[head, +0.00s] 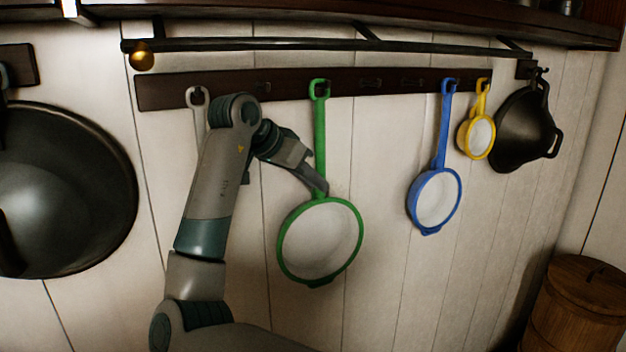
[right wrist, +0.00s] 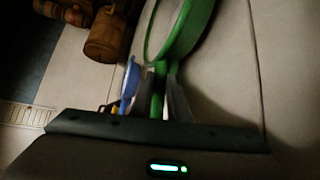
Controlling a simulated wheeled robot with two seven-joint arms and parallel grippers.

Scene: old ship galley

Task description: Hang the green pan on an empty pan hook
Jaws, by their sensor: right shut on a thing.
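The green pan (head: 319,240) hangs upright with its pale bowl down and its handle up. Its handle loop (head: 320,89) is in front of the dark hook board (head: 290,84); I cannot tell whether the loop is over a hook. My right gripper (head: 321,188) is shut on the green handle just above the bowl. The right wrist view shows the handle (right wrist: 158,92) between the fingers and the green rim (right wrist: 180,35) beyond. Small dark hooks (head: 371,83) without pans show between the green and blue pans. My left gripper is not in view.
The blue pan (head: 434,200) and small yellow pan (head: 480,137) hang to the right. A pale handle (head: 197,98) hangs left, partly behind my arm. Dark pans hang at the far left (head: 70,190) and right (head: 524,130). A bar (head: 330,46) runs above the board.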

